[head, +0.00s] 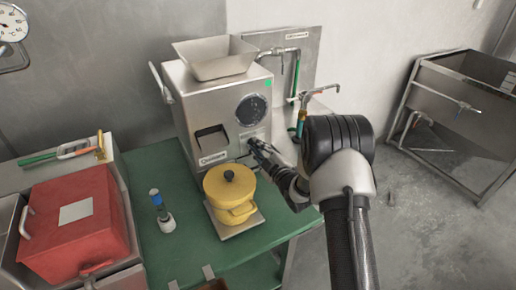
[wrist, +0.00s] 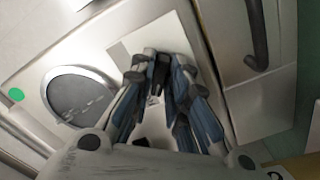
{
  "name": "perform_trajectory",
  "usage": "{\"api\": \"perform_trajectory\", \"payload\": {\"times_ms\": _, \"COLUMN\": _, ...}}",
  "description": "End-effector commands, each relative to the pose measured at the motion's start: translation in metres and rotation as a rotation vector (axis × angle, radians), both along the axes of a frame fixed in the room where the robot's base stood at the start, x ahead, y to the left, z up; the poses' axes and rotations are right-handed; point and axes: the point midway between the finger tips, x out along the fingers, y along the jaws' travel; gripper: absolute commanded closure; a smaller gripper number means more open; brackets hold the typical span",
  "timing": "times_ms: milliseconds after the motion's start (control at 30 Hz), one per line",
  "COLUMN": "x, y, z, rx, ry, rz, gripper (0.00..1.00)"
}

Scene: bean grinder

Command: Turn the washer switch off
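The steel machine (head: 186,98) with a hopper on top stands on the green table. Its front has a round dark dial (head: 251,110), which also shows in the wrist view (wrist: 82,98). A pale plate (wrist: 165,35) lies on the front beside the dial. My gripper (head: 259,146) is at the machine's front, below the dial. In the wrist view its two fingers (wrist: 163,68) point at the plate, with a narrow gap between their tips.
A yellow pot (head: 229,188) stands on a small stand just below my gripper. A blue-capped bottle (head: 160,207) is to its left on the green table (head: 180,255). A red box (head: 72,228) is at far left. A pipe with a tap (head: 318,92) rises right of the machine.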

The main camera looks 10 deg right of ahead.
Motion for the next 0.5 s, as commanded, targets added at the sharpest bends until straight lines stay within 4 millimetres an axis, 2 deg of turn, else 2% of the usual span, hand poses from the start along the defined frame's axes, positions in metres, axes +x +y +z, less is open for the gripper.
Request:
{"api": "perform_trajectory", "payload": {"times_ms": 200, "x": -0.0001, "y": 0.0, "z": 0.0, "rx": 0.0, "ry": 0.0, "rz": 0.0, "gripper": 1.0}}
{"api": "perform_trajectory", "payload": {"times_ms": 500, "x": -0.0002, "y": 0.0, "z": -0.0001, "rx": 0.003, "ry": 0.001, "rz": 0.0, "gripper": 1.0}}
